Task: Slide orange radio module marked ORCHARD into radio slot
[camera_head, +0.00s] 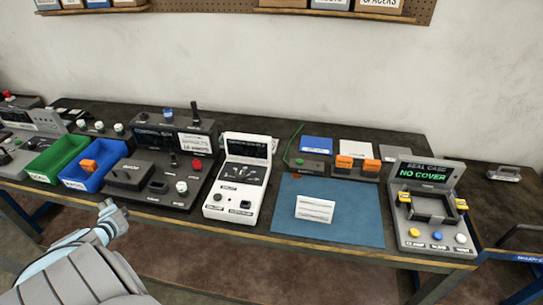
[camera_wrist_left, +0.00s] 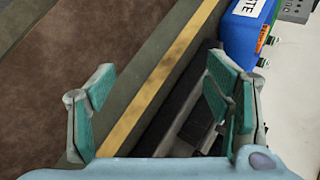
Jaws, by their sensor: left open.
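Two orange modules stand side by side on a dark rack (camera_head: 368,178) at the back of the table, a left one (camera_head: 343,162) and a right one (camera_head: 371,166). Another orange block (camera_head: 88,165) lies in the blue bin (camera_head: 102,178). I cannot read ORCHARD on any of them. I cannot make out for certain which opening is the radio slot. My left gripper (camera_head: 113,218) is in front of the table's front edge at the left. The left wrist view shows its teal-padded fingers (camera_wrist_left: 160,105) wide apart with nothing between them. My right gripper does not show.
A black console (camera_head: 165,140), a white device (camera_head: 236,178) and a grey seal-case unit (camera_head: 434,205) stand along the table. A blue mat (camera_head: 355,228) holds a white card (camera_head: 315,208). A green bin (camera_head: 58,157) is left of the blue bin.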

